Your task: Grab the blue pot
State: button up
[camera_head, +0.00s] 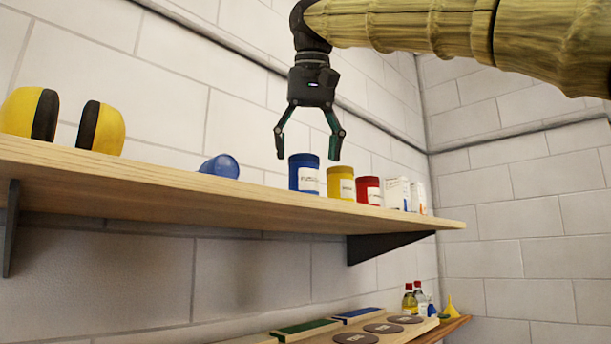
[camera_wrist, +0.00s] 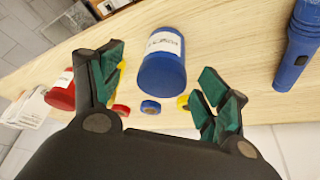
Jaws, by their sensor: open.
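The blue pot (camera_head: 303,172), a cylinder with a white label, stands upright on the wooden shelf in the head view. My gripper (camera_head: 308,156) points down just above it, with its two green-padded fingers spread and empty. In the wrist view the blue pot (camera_wrist: 162,72) shows between the open fingers of my gripper (camera_wrist: 161,65), with its label turned toward the top. I see no clear contact between the fingers and the pot.
A yellow pot (camera_head: 340,182), a red pot (camera_head: 368,189) and white boxes (camera_head: 397,192) stand to the right on the shelf (camera_head: 215,200). A blue cylindrical object (camera_head: 221,166) lies to the left, beside yellow ear muffs (camera_head: 102,128). A brick wall rises behind.

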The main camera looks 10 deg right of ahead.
aim_at(305, 165)
jog(key=w, duration=0.1)
jog(key=w+f, duration=0.1)
jog(key=w, duration=0.1)
jog(key=shift+a+f, duration=0.15)
jog(key=shift+f, duration=0.05)
jog(key=shift+s+f+p, duration=0.1)
jog(key=shift+f+p, duration=0.1)
jog(key=shift+p, duration=0.2)
jog(key=shift+s+f+p, duration=0.4)
jog(key=shift+s+p, duration=0.15)
jog(key=w+f, duration=0.2)
jog(key=f, duration=0.1)
jog(key=shift+w, duration=0.25)
jog(key=shift+s+r, duration=0.2)
jog(key=shift+s, duration=0.4)
jog(key=shift+c, duration=1)
jog(key=shift+w+f, duration=0.1)
jog(key=shift+w, duration=0.25)
jog(key=c, duration=1)
jog(key=shift+o, duration=0.2)
jog(key=shift+s, duration=0.15)
